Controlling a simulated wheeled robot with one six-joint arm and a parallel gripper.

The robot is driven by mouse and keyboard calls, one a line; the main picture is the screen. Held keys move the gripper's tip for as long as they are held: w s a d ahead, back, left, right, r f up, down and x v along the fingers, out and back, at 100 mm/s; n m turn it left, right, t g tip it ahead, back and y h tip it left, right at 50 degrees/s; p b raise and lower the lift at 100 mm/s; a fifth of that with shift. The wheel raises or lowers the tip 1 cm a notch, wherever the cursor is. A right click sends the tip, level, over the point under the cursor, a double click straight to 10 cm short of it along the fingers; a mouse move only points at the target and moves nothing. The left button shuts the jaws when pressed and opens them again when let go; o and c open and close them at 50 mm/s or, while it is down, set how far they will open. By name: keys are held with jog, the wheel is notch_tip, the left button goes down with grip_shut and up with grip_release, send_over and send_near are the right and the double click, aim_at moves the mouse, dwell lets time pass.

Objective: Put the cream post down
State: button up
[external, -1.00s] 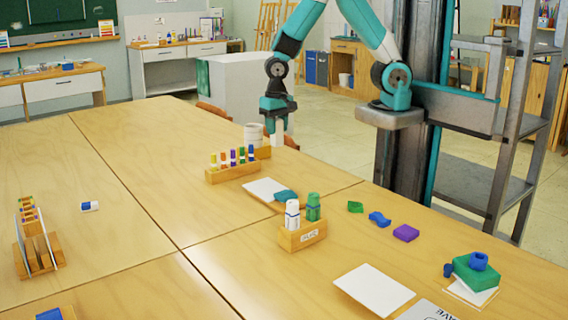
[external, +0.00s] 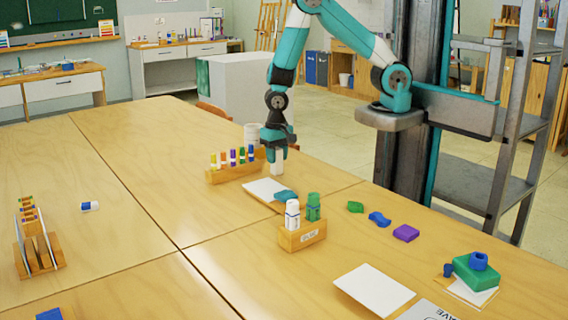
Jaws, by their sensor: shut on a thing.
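My gripper (external: 276,148) is shut on the cream post (external: 277,166) and points straight down. The post is small, pale and upright, with its upper part hidden by the fingers. It shows at the far end of a white tile (external: 262,189), just right of the wooden rack of markers (external: 234,172). I cannot tell whether its lower end touches the tile. A teal piece (external: 285,196) lies at the tile's near right end.
A wooden holder (external: 303,236) with a white and a green bottle stands nearer. A white roll (external: 253,134) stands behind the rack. Green, blue and purple pieces (external: 405,233) lie to the right.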

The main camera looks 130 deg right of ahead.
jog(key=o, duration=0.9)
jog(key=shift+o, duration=0.2)
notch_tip(320, 180, up, 12)
jog(key=s+a+r+n+y, duration=0.1)
jog(key=a+r+n, duration=0.2)
jog(key=a+n, duration=0.3)
jog(key=s+a+r+n+t+y, duration=0.1)
jog(key=a+r+n, duration=0.25)
jog(key=a, duration=0.45)
jog(key=a+r+n, duration=0.3)
jog(key=a+n, duration=0.1)
jog(key=a, duration=0.4)
jog(key=s+a+r+n+y+p, duration=0.1)
jog(key=s+a+r+n, duration=0.2)
jog(key=s+a+n, duration=0.2)
jog(key=s+a+r+n+g+y+p, duration=0.1)
jog(key=s+a+r+n+p, duration=0.1)
jog(key=s+a+r+n, duration=0.2)
jog(key=shift+s+a+n, duration=0.8)
jog(key=shift+s+n, duration=0.55)
jog(key=shift+s, duration=0.25)
